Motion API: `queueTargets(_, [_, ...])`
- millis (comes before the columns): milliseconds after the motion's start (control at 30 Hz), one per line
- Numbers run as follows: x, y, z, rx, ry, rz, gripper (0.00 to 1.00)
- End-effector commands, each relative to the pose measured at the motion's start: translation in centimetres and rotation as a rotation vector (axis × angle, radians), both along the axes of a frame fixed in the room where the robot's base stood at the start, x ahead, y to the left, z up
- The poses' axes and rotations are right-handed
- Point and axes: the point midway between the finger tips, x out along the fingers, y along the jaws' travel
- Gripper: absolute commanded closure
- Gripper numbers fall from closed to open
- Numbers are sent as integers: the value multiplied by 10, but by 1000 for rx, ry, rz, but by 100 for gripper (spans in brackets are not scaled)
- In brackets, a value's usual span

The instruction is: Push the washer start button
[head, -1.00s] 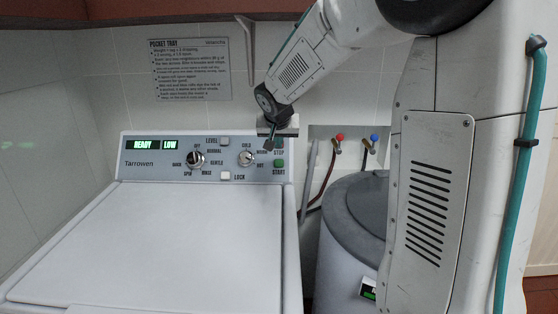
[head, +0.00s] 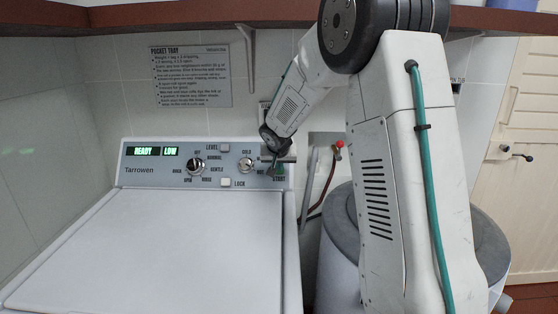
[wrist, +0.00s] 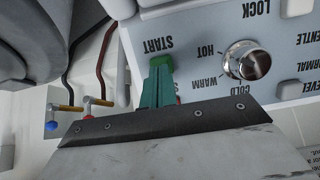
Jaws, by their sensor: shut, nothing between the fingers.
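The white washer (head: 160,250) stands at the left in the head view. Its grey panel shows READY and LOW on the display (head: 152,151). The green start button (wrist: 159,62) shows in the wrist view beside the upside-down START label. My gripper (wrist: 158,72) has its teal fingers shut with nothing between them. The fingertips lie over the lower part of the button in that view; I cannot tell whether they touch it. In the head view my gripper (head: 277,171) is at the panel's right end, just above the START label, and covers most of the button.
A silver temperature knob (wrist: 246,61) sits close beside the start button, with the lock button (wrist: 297,7) beyond it. A red tap (head: 339,144) and hoses are on the wall right of the washer. A grey-lidded drum (head: 340,212) stands there, partly behind my arm.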

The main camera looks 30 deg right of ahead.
Motion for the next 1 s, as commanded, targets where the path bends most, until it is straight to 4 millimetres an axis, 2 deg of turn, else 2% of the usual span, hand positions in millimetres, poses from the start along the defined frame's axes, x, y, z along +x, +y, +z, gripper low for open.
queueTargets(200, [11, -7, -9, -1, 1, 0, 100])
queueTargets(567, [12, -8, -11, -1, 1, 0, 100])
queueTargets(767, [23, -16, -21, -1, 2, 0, 100])
queueTargets(1000, [23, -17, -22, -1, 0, -1, 100])
